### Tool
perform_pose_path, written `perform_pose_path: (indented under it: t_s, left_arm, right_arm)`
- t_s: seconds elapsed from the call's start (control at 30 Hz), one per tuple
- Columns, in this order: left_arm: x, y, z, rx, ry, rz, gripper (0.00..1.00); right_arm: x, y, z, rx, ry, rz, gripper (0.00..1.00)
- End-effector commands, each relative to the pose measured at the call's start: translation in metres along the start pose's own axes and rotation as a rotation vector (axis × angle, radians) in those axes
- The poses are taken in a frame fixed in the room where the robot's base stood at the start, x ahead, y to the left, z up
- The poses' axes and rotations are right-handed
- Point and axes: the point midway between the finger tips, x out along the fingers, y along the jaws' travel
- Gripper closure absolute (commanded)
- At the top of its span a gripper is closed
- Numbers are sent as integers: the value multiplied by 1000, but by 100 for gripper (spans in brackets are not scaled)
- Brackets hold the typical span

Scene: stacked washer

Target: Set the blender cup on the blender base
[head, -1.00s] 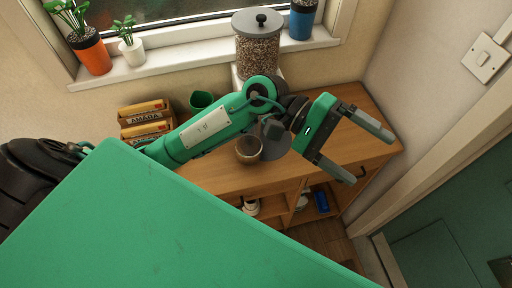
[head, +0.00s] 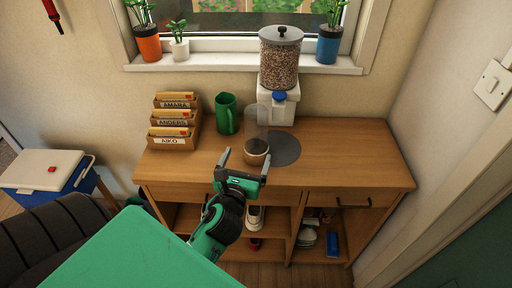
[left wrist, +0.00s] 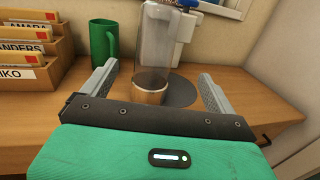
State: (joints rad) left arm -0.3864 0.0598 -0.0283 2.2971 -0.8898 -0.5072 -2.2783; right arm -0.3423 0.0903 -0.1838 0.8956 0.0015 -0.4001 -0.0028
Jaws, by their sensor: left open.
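A tall clear cup, which looks like the blender cup (head: 256,145), stands upright on the wooden counter, with a tan band at its bottom. I cannot tell whether the band belongs to it or is contents. I cannot make out a separate blender base. My left gripper (head: 243,163) is open and empty, just in front of the cup and slightly left of it in the head view. In the left wrist view the cup (left wrist: 154,50) shows beyond the fingers, between them in the picture; no contact is clear. My right gripper is not in view.
A grey round mat (head: 284,149) lies beside the cup. Behind stands a pellet-filled dispenser (head: 279,58) on a white stand. A green mug (head: 227,115) and a file box (head: 173,141) stand to the left. The counter's right side (head: 355,155) is clear.

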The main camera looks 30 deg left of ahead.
Motion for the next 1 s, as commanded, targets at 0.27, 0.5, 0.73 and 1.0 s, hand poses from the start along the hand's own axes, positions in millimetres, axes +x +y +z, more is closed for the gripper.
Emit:
perform_pose_path:
  t_s: [0.27, 0.5, 0.73, 1.0]
  left_arm:
    - [31, 6, -4, -1, 19, 19, 8]
    - [70, 6, -6, -1, 19, 18, 8]
    - [86, 6, -7, -1, 18, 17, 8]
    - [119, 5, -10, -3, 18, 17, 8]
  right_arm:
    - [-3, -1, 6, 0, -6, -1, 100]
    - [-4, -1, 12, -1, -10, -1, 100]
    - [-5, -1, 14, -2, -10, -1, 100]
    - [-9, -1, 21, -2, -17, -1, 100]
